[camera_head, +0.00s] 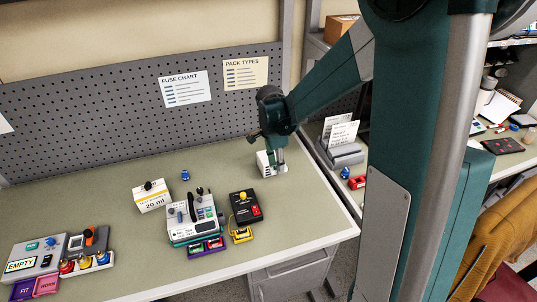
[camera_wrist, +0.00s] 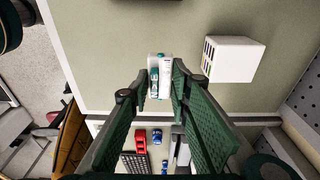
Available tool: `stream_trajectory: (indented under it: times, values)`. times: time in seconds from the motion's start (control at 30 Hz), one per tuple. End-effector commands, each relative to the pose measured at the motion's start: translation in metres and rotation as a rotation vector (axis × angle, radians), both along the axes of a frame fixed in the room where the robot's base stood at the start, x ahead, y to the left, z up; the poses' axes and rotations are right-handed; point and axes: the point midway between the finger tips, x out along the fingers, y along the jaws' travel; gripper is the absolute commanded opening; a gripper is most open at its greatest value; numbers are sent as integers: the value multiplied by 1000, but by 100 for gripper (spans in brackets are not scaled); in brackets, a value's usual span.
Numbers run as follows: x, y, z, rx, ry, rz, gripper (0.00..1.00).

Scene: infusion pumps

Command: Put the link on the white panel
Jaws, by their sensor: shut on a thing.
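My gripper (camera_wrist: 160,96) is shut on a small white block with teal parts (camera_wrist: 160,70), which I take for the link. The fingers are on either side of it in the wrist view. In the head view my gripper (camera_head: 279,156) points down near the back right of the bench, with the held piece mostly hidden at its tips. A white-faced device (camera_head: 184,230) with small parts on its top stands at the middle front of the bench, left of my gripper. I cannot tell for sure which surface is the white panel.
A white slotted box (camera_wrist: 235,60) stands beside my gripper; it also shows in the head view (camera_head: 263,165). A black box with a yellow knob (camera_head: 245,206), a 20 ml box (camera_head: 152,196) and a grey unit marked EMPTY (camera_head: 35,257) stand on the bench. The bench's right edge is near.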

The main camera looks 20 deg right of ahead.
Motion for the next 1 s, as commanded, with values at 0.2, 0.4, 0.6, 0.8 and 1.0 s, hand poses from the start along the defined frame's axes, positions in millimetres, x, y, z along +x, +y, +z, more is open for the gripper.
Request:
stream_trajectory:
  times: [0.2, 0.4, 0.6, 0.8, 1.0]
  values:
    - [50, -4, 17, 0, 0, 0, 8]
    - [92, -7, 28, 0, 0, 0, 8]
    - [128, -10, 35, 0, 0, 0, 8]
    - [150, -12, 39, 0, 0, 0, 8]
    - [157, -12, 39, 0, 0, 0, 8]
